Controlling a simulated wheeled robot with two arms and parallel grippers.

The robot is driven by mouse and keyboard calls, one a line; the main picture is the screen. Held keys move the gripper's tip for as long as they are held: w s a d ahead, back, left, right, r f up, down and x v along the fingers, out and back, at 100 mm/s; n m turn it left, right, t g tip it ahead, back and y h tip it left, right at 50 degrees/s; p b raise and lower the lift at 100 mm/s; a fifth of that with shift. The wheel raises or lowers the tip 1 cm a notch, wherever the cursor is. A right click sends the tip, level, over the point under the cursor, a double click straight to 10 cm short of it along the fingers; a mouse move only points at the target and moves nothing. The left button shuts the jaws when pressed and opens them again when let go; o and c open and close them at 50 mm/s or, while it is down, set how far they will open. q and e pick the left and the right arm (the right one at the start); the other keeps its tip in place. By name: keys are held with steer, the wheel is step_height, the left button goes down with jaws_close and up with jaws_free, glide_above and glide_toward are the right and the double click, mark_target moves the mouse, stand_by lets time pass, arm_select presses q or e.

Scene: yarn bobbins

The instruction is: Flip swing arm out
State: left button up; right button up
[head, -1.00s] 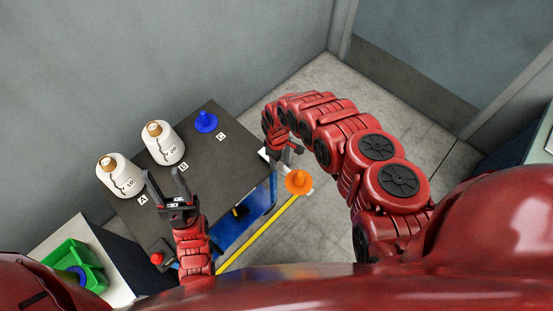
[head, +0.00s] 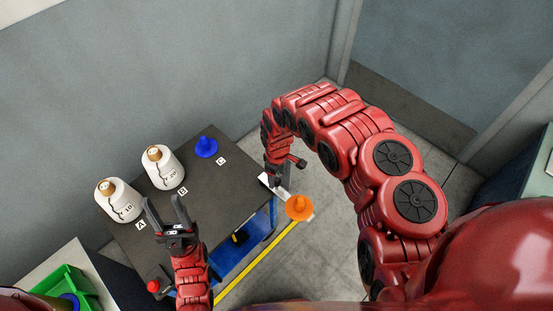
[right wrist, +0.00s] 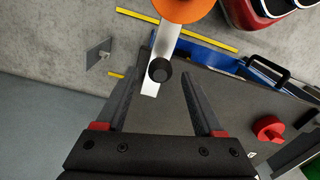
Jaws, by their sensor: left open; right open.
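The swing arm is a flat metal bar (right wrist: 170,45) with a black knob (right wrist: 160,71) on it and an orange cone (head: 299,208) at its outer end. It juts from the dark table's right edge in the head view. My right gripper (right wrist: 160,76) is open, and the knob appears between its fingertips in the right wrist view; I cannot tell if they touch it. In the head view the right gripper (head: 276,182) hides part of the bar. My left gripper (head: 167,203) is open and empty over the table's left part, near label A.
Two white bobbins (head: 119,201) (head: 163,168) and a blue cone (head: 206,147) stand along the back of the table (head: 215,185). A red button (head: 153,286) is at the front left. A green crate (head: 68,285) sits lower left. Floor right of the table is clear.

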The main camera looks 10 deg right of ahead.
step_height(320, 180, up, 11)
steer(key=p, duration=0.3)
steer(key=shift+p, duration=0.35)
steer(key=shift+a+f, duration=0.1)
